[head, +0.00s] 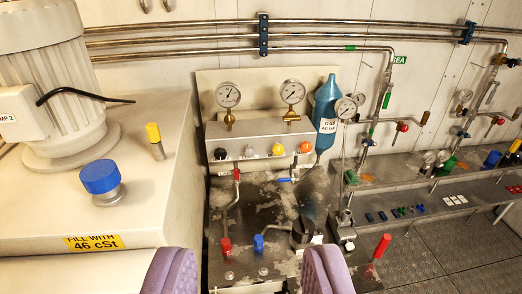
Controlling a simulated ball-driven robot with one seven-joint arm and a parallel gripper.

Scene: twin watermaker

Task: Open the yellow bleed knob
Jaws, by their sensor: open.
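A small yellow knob (277,149) sits on the front face of the grey metal manifold block (258,131), in a row with a black, a white and an orange knob. It is unobstructed in the head view. Whether it is turned open or closed cannot be told. My gripper (248,272) shows as two purple fingers at the bottom edge, spread wide apart with nothing between them. It is below and nearer than the yellow knob, not touching it.
Two gauges (228,95) stand on the manifold; a blue gas bottle (326,112) is to its right. Red (226,246) and blue (258,243) handles rise from the plate below. A tank with a blue cap (100,177) and yellow-topped plug (154,133) fills the left.

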